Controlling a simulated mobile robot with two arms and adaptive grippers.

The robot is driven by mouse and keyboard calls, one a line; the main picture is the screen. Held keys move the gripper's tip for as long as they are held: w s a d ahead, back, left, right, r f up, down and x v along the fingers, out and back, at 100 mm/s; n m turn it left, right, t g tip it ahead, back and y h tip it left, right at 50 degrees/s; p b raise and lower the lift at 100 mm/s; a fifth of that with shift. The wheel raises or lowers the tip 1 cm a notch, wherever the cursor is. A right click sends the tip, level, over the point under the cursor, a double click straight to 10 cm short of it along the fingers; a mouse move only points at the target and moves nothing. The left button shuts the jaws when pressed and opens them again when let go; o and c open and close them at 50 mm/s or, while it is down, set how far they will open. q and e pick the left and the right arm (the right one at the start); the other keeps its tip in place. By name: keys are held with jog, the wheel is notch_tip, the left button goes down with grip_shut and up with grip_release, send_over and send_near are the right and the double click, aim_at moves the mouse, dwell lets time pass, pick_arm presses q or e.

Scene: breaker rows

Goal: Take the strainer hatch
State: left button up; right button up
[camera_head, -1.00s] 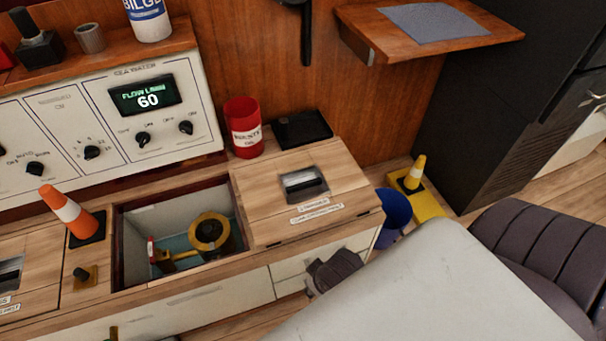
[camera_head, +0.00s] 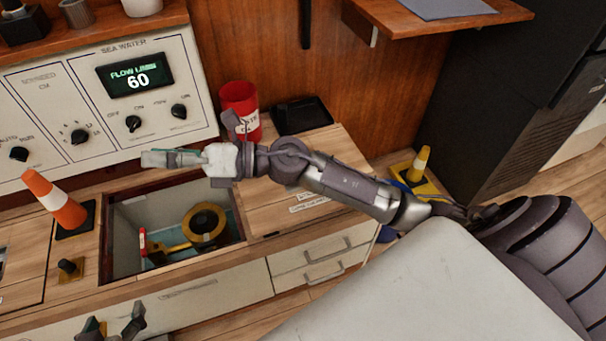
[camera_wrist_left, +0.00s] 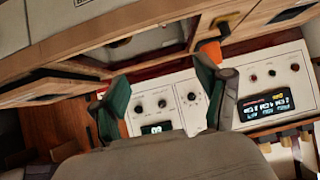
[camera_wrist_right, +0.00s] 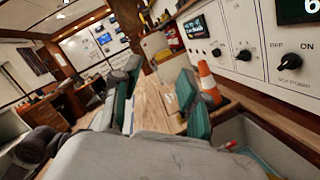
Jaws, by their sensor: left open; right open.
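The strainer hatch (camera_head: 264,213) is a light wooden panel lying on the counter, right of the open compartment (camera_head: 122,235). My right forearm crosses above it in the head view and hides its recessed handle and part of its label. My right gripper (camera_head: 165,158) is open and empty, above the back edge of the open compartment, pointing left. Its spread fingers also show in the right wrist view (camera_wrist_right: 157,105). My left gripper (camera_head: 112,325) is low at the bottom edge, in front of the cabinet. It is open and empty in the left wrist view (camera_wrist_left: 160,95).
Inside the compartment sits a round yellow-rimmed strainer (camera_head: 204,224) with a red-tipped yellow lever. An orange cone (camera_head: 58,203) and a small knob (camera_head: 69,267) stand left of it. A red can (camera_head: 240,103) and black tray (camera_head: 301,116) stand behind the hatch. The control panel (camera_head: 100,100) rises behind.

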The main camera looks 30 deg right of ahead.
jog(key=w+d+f+n+g+h, duration=0.1)
jog(key=d+f+n+g+h, duration=0.65)
jog(key=f+n, duration=0.35)
jog(key=w+d+f+g+h, duration=0.15)
jog(key=d+h, duration=0.85)
jog(key=d, duration=1.2)
pick_arm(q)
jog(key=w+d+r+t+h+b, duration=0.1)
jog(key=w+d+r+t+h, duration=0.1)
jog(key=r+t, duration=0.45)
jog(key=w+d+r+t+h+b, duration=0.15)
jog(key=r+t, duration=0.25)
jog(key=r, duration=0.6)
pick_arm(e)
jog(key=f, duration=0.8)
jog(key=shift+s+f, duration=0.15)
jog(key=shift+s, duration=0.1)
jog(key=shift+f, duration=0.55)
notch_tip(320, 180, down, 4)
jog(key=shift+f+b, duration=0.1)
jog(key=shift+b, duration=0.85)
jog(key=shift+f, duration=0.15)
grip_shut()
pick_arm(q)
jog(key=s+r+t+h, duration=0.2)
jog(key=s+r+t, duration=0.2)
jog(key=r+t, duration=0.2)
jog(key=shift+s+a+r+m, duration=0.2)
jog(key=shift+s+r+m, duration=0.15)
jog(key=shift+r, duration=0.5)
